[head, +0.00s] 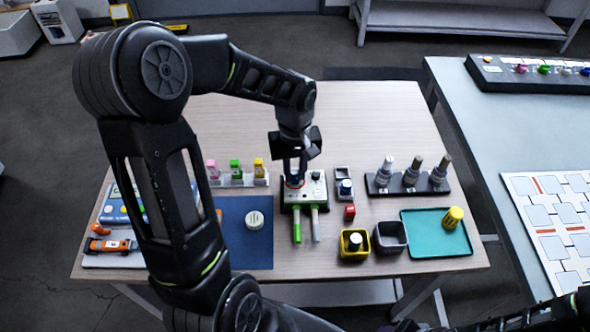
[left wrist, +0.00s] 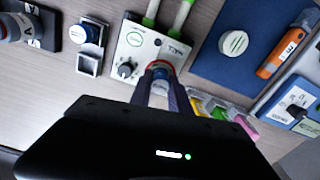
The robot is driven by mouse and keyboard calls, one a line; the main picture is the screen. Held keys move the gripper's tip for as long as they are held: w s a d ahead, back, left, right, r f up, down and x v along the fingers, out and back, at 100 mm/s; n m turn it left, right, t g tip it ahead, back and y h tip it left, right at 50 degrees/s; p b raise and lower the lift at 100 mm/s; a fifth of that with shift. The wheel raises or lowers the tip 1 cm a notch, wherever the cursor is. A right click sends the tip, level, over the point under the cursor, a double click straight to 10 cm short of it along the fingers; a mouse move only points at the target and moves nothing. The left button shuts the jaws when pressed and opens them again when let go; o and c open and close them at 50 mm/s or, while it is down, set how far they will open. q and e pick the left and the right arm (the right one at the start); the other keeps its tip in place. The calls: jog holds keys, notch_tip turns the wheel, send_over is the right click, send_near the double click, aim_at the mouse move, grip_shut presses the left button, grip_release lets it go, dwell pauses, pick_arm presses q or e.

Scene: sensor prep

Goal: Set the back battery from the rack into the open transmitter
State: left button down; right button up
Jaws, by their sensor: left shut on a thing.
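The transmitter (head: 314,190) is a white box with a dark knob and two green-and-white rods at its front; it also shows in the left wrist view (left wrist: 135,47). The small grey rack (head: 342,173) stands just right of the transmitter. Its back slot is empty and its front slot holds a blue-and-white battery (head: 346,187). My right gripper is out of view.
A round white cap (head: 254,220) lies on the blue mat (head: 240,253). A holder with pink, green and yellow pieces (head: 235,178) stands behind it.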

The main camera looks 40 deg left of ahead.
pick_arm(q)
jog(key=shift+f, duration=0.3)
jog(key=c, duration=0.9)
grip_release()
jog(key=shift+r+p, duration=0.3)
jog(key=shift+r, duration=0.45)
jog(key=shift+r+p, duration=1.95)
jog(key=shift+r, duration=0.95)
